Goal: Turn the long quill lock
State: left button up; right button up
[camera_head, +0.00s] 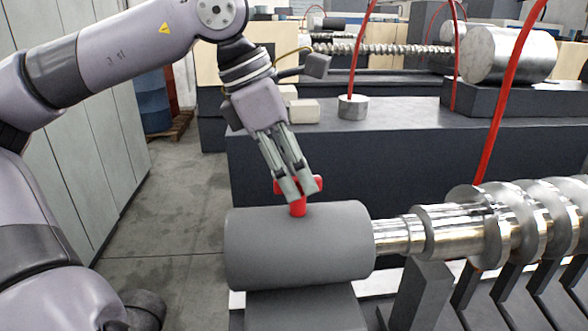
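The quill lock is a red T-shaped handle (299,208) standing upright on top of a grey cylindrical housing (300,246), in the lower middle of the head view. My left gripper (301,190) reaches down from the upper left and has its fingertips at the crossbar. Red shows between the fingers and on both sides of them. The fingers are a short way apart and hide part of the crossbar. I cannot tell whether they press on it. My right gripper is not in view.
A shiny metal shaft with a thick screw (500,222) runs right from the housing above dark slats. Red cables (507,80) hang on the right. A dark machine bench (400,150) stands behind. Grey cabinets (85,150) stand left, with open floor (170,215) between.

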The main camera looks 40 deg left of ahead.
pick_arm(q)
jog(key=v, duration=1.2)
jog(key=shift+d+f, duration=0.1)
